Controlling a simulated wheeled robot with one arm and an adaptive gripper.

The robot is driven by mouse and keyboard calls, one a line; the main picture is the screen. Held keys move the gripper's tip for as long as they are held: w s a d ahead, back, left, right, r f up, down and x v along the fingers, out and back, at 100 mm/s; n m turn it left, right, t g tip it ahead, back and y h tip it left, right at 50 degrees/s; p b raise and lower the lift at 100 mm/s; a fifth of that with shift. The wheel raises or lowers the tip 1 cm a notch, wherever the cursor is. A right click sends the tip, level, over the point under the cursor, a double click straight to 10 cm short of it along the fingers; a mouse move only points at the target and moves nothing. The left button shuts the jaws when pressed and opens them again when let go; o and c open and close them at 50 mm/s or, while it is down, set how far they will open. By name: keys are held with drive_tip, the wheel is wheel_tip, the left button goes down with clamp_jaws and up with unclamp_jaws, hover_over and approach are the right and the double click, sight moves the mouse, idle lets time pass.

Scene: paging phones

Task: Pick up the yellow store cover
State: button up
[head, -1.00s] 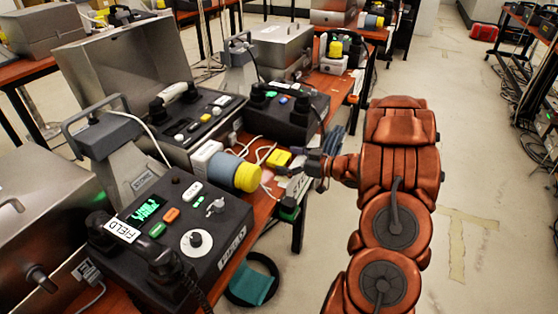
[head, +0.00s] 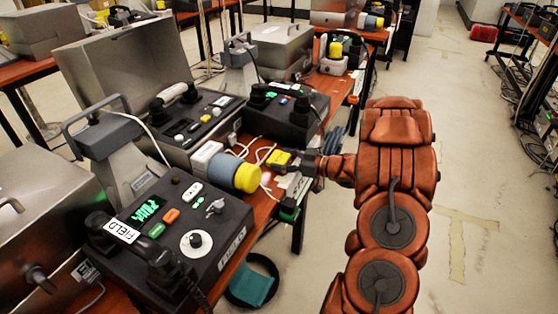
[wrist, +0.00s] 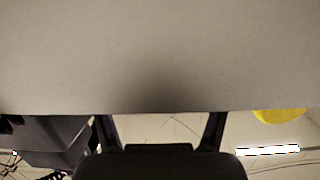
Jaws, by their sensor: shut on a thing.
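The yellow store cover (head: 278,158) is a small yellow block at the right edge of the bench, beyond the blue and yellow cylinder. My gripper (head: 292,163) reaches in from the right at bench height, and its dark fingertips meet the cover's right side. The gripper is shut on it, though the contact itself is small and partly hidden in the head view. In the wrist view, the dark fingers (wrist: 161,130) run up to a broad grey surface (wrist: 160,55) that fills most of the picture. A round-edged yellow piece (wrist: 280,115) shows at right; I cannot tell which thing it is.
A blue cylinder with a yellow end (head: 247,178) lies close by on the orange-brown bench (head: 265,207). Dark phone consoles stand at the FIELD unit (head: 165,235) and behind (head: 290,112). White cables (head: 262,150) lie near the cover. The floor at right is open.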

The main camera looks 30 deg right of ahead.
sight(283, 158)
drive_tip(key=shift+c, duration=0.8)
drive_tip(key=shift+r, duration=0.1)
drive_tip(key=shift+r, duration=0.25)
wheel_tip(283, 158, up, 3)
drive_tip(key=shift+f+p, duration=0.1)
drive_tip(key=shift+p, duration=0.2)
drive_tip(key=s+a+r, duration=0.1)
drive_tip(key=s+a, duration=0.1)
drive_tip(key=s, duration=1.4)
drive_tip(key=shift+r, duration=0.25)
